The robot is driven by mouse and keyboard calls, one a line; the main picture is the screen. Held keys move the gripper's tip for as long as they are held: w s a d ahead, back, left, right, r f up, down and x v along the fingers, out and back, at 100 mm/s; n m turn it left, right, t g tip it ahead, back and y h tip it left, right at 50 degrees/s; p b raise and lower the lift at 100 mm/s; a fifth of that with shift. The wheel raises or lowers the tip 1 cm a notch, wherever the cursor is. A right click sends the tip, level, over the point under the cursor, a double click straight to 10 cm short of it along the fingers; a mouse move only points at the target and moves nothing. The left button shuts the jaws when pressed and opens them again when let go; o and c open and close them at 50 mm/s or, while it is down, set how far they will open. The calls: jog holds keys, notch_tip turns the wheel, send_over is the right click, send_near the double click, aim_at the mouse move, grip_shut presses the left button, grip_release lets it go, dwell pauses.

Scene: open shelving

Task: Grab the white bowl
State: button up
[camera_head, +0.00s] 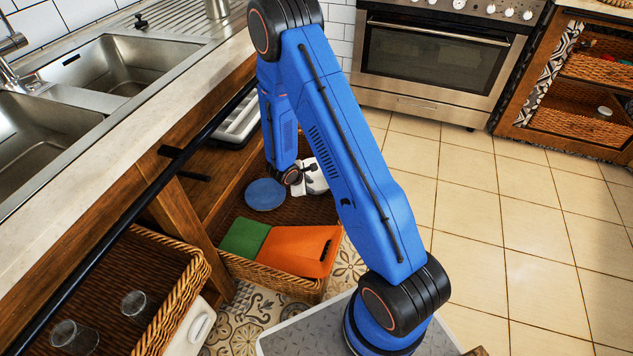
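My blue arm reaches down into a wicker drawer (290,285) under the counter. My gripper (313,178) is at the drawer's far part, small and partly covered by my own arm. White and dark shapes show there, and I cannot tell which of the white belongs to a bowl and which to my gripper. No white bowl stands out clearly anywhere else. I cannot see whether the fingers are open, shut or holding something.
A round blue plate (265,194) lies left of my gripper in the drawer. Green (244,238) and orange (298,250) boards lie at its near end. A nearer basket (186,300) holds glasses. The counter edge (185,100) overhangs on the left. Tiled floor (475,215) is clear at right.

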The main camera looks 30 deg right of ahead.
aim_at(318, 191)
jog(key=x, duration=1.1)
jog(key=shift+w+d, duration=0.1)
jog(key=shift+d, duration=0.05)
grip_shut()
